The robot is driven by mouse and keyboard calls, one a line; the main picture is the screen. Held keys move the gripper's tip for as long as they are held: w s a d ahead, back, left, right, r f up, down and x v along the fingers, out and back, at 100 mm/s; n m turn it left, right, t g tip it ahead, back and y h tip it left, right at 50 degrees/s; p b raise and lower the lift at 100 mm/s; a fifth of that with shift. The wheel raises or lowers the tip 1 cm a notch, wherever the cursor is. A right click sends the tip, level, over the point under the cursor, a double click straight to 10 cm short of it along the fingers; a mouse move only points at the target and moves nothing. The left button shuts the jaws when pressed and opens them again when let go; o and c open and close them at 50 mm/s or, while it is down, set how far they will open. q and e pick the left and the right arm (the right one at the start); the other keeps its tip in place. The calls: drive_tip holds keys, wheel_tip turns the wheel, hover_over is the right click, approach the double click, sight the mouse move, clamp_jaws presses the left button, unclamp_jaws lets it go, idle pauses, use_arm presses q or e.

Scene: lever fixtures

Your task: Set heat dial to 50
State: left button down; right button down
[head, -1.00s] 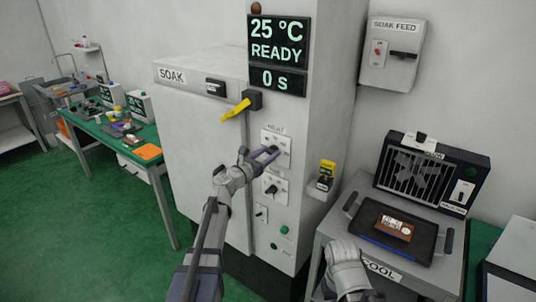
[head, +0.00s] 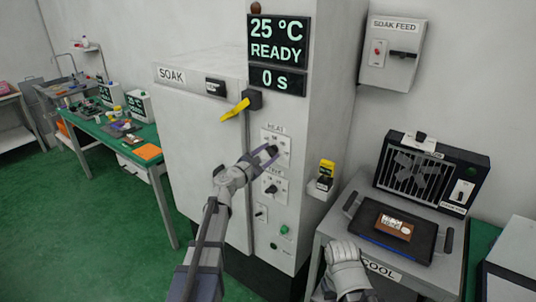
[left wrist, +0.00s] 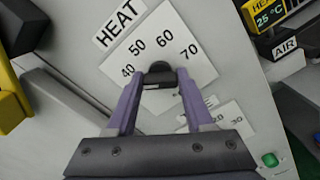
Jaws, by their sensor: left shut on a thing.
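The heat dial (left wrist: 160,71) is a dark knob on a white plate (left wrist: 185,38) marked HEAT, with 40, 50, 60 and 70 around it. The plate also shows in the head view (head: 284,139), on the front of the SOAK cabinet. My left gripper (head: 268,155) is at the dial; its purple fingers (left wrist: 158,84) stand on either side of the knob and are shut on it. The fingers partly hide the knob, and I cannot read its pointer.
A second dial (head: 271,188) sits just below, with a small switch (head: 261,213) and a green button (head: 284,230) under it. A yellow-handled lever (head: 236,110) is above left. The display (head: 277,42) reads 25 °C, READY, 0 s. A COOL bench (head: 350,215) stands at right.

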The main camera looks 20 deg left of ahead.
use_arm(q)
drive_tip(key=m, duration=0.5)
drive_tip(key=shift+f+m, duration=0.1)
drive_tip(key=shift+m, duration=0.2)
drive_tip(key=m, duration=0.4)
drive_tip(key=shift+m, duration=0.4)
drive_tip(key=shift+d+m, duration=0.1)
drive_tip(key=shift+m, duration=0.2)
drive_tip(key=shift+f, duration=0.1)
drive_tip(key=shift+c, duration=1.4)
unclamp_jaws()
drive_tip(key=shift+s, duration=0.1)
drive_tip(key=v, duration=0.7)
drive_tip(key=shift+s, duration=0.3)
